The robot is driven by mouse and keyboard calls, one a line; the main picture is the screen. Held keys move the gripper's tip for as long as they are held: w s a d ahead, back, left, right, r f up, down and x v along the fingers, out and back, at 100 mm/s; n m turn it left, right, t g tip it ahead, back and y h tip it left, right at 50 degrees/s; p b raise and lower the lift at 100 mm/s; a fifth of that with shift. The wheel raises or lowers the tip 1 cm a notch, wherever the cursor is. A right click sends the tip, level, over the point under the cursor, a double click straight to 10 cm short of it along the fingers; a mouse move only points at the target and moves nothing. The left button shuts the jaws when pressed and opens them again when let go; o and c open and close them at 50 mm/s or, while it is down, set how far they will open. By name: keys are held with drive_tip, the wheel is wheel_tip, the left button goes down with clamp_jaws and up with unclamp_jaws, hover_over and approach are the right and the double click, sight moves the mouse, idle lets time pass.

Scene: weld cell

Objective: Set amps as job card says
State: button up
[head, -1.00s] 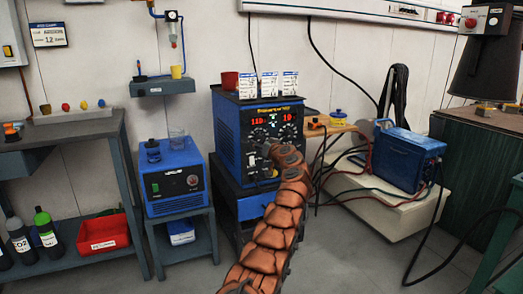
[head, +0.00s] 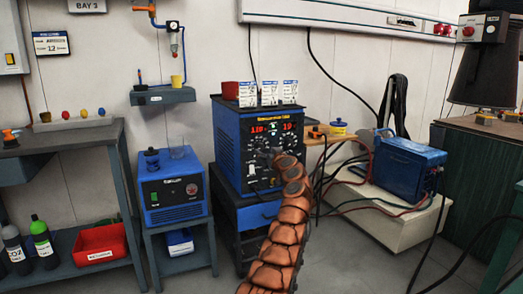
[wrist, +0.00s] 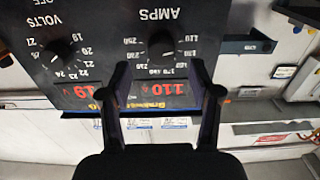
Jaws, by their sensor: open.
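The blue welder (head: 228,140) has a black front panel with two dials and red readouts. In the wrist view, which is upside down, the AMPS dial (wrist: 162,48) sits just beyond my gripper (wrist: 160,68). My fingers are open and stand on either side of the dial's lower part; I cannot tell whether they touch it. The amps readout (wrist: 168,88) shows 110. The VOLTS dial (wrist: 55,55) is beside it, with a readout of 19. Three job cards (head: 269,93) stand on the welder; their text is too small to read in the head view.
A smaller blue machine (head: 173,190) is on a stand at left. A blue unit (head: 408,167) with cables is at right. A wall card (head: 50,43) hangs at far left.

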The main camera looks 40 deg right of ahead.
sight(261, 148)
drive_tip(key=shift+w+d+r, duration=0.15)
drive_tip(key=shift+w+d, duration=0.1)
drive_tip(key=shift+w, duration=0.45)
drive_tip(key=shift+w+d, duration=0.3)
drive_tip(key=shift+w, duration=0.25)
drive_tip(key=shift+w+d+p, duration=0.1)
drive_tip(key=shift+w+p, duration=0.35)
drive_tip(key=shift+w, duration=0.3)
drive_tip(key=shift+w, duration=0.1)
drive_tip(key=shift+c, duration=0.2)
drive_tip(key=c, duration=1.1)
